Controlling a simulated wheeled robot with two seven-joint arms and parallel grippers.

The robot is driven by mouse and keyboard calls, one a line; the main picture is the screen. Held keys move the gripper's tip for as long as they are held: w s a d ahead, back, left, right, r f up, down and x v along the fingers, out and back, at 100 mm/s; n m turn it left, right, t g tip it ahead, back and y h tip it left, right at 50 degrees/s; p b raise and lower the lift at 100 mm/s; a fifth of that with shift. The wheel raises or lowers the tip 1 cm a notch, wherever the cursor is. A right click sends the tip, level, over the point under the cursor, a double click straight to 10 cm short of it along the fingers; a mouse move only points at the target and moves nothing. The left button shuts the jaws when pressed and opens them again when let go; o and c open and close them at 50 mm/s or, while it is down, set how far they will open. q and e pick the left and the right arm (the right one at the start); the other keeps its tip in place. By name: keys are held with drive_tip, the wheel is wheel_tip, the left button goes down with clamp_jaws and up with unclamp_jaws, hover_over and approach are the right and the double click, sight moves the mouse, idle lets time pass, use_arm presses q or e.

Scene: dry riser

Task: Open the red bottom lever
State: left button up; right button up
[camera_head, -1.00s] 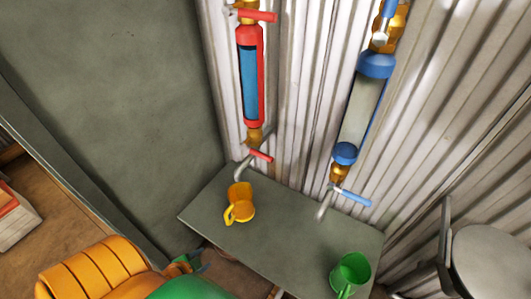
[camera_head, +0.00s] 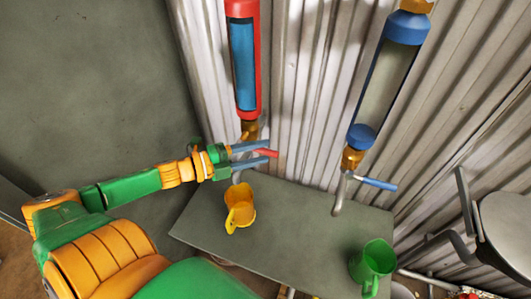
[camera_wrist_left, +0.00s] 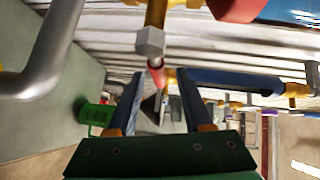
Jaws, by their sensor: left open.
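The red bottom lever (camera_head: 268,153) sits under the red cylinder (camera_head: 244,60), by the brass fitting and the spout. It points to the right in the head view. My left gripper (camera_head: 268,148) is open, its two blue-grey fingers reaching in from the left at the lever. In the left wrist view, the reddish lever (camera_wrist_left: 157,77) shows between the open fingertips of my left gripper (camera_wrist_left: 160,75), end toward me. I cannot tell whether a finger touches it. My right gripper is not in view.
A yellow mug (camera_head: 240,211) stands on the grey table (camera_head: 300,225) below the spout. A green mug (camera_head: 373,263) stands at the table's right. A blue cylinder (camera_head: 385,75) with a blue lever (camera_head: 379,184) is on the corrugated wall to the right. A round stool (camera_head: 508,220) stands far right.

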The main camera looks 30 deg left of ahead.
use_arm(q)
drive_tip(key=shift+x, duration=1.1)
drive_tip(key=shift+a, duration=0.1)
clamp_jaws()
idle(0.6)
